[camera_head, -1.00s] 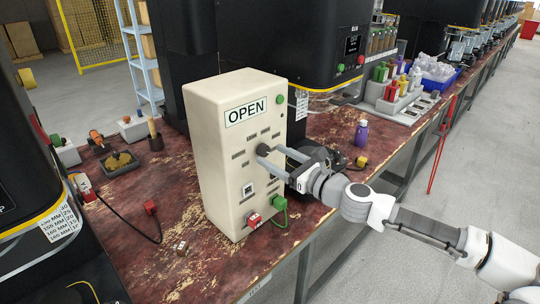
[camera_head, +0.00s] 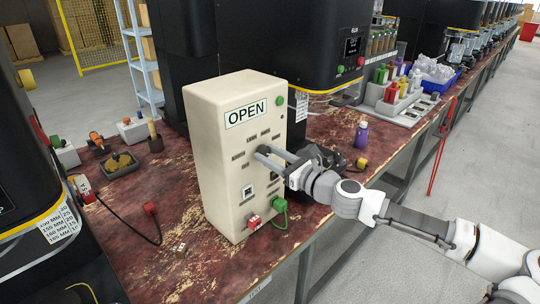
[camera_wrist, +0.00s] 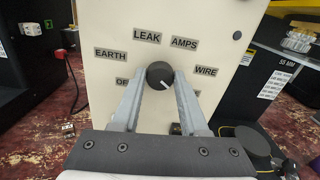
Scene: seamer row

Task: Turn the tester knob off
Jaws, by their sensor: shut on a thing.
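The tester (camera_head: 213,135) is an upright cream box with an OPEN sign, standing on the worn red bench. Its round dark knob (camera_wrist: 160,73) shows in the wrist view, ringed by the labels EARTH, LEAK, AMPS and WIRE. A label at lower left, reading "OF", is partly hidden by a finger. Another at lower right is mostly hidden. A white mark on the knob points to the lower right. My gripper (camera_wrist: 160,82) is shut on the knob, one finger on each side. In the head view my gripper (camera_head: 264,152) reaches the tester's front from the right and covers the knob.
A green plug (camera_head: 279,205) with a cable and a red-and-white socket (camera_head: 254,221) sit low on the tester's front. A purple bottle (camera_head: 361,135) stands on the bench to the right. Dark machines rise behind and at the left.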

